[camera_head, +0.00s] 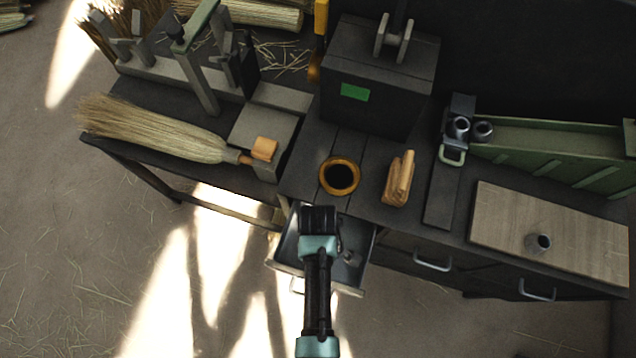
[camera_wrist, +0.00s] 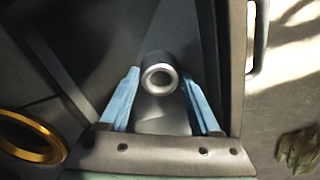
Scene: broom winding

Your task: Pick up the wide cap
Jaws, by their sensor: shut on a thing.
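A grey, round, hollow-ended cap (camera_wrist: 160,78) sits between the two blue fingers of my gripper (camera_wrist: 161,88) in the wrist view. I take it to be the wide cap. The fingers are closed in on its sides. In the head view my gripper (camera_head: 320,222) is over the open drawer (camera_head: 355,275), seen from above, and its fingertips are hidden. A small grey piece (camera_head: 347,257) shows in the drawer area just right of the gripper. The cap's lower part is partly hidden in shadow.
On the bench behind the drawer are a gold-rimmed ring (camera_head: 339,161), wooden pieces (camera_head: 398,180) and a dark box (camera_head: 375,80). A broom (camera_head: 160,130) lies at the left.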

